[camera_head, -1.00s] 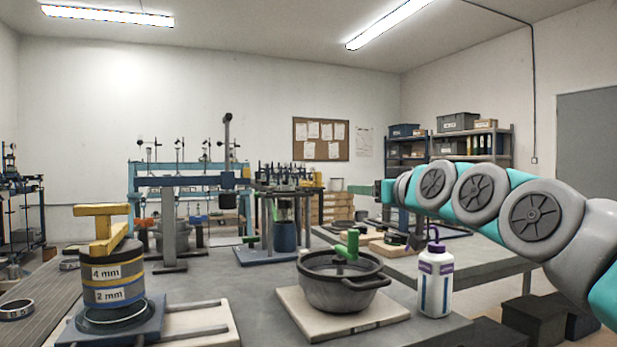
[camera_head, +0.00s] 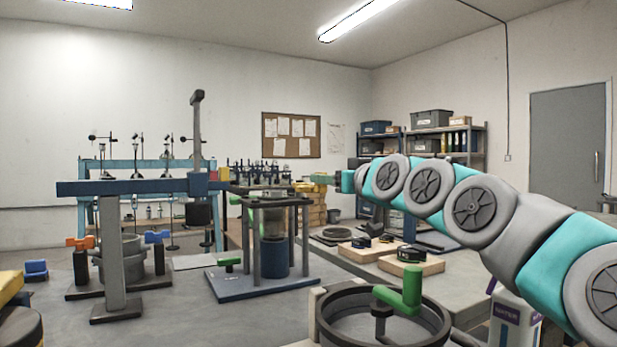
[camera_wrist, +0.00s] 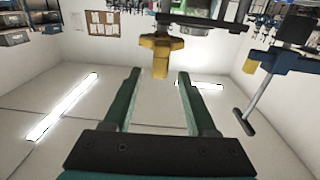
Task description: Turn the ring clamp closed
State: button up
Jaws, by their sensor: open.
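A yellow T-shaped handle (camera_head: 312,186) sits at the top right of a grey stand with a blue base (camera_head: 262,284); I take it as the clamp's handle, but the ring itself is not clear. In the wrist view the yellow handle (camera_wrist: 161,52) is just beyond my fingertips, roughly in line with the gap between them. My gripper (camera_wrist: 158,78) is open and empty, its two green fingers apart on either side. In the head view my gripper (camera_head: 343,181) points left at the handle from close by. Whether they touch cannot be told.
A blue crossbar (camera_head: 125,187) on a grey post stands left of the stand. A dark pot (camera_head: 328,330) with a green handle (camera_head: 411,290) is in front, below my arm. A white bottle (camera_head: 512,325) stands at its right.

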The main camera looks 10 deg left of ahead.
jog(key=p+x, duration=0.1)
jog(key=x, duration=0.4)
jog(key=shift+w+a, duration=0.1)
jog(key=shift+a, duration=0.05)
jog(key=shift+x, duration=0.85)
jog(key=shift+c, duration=0.3)
grip_shut()
dwell(0.4)
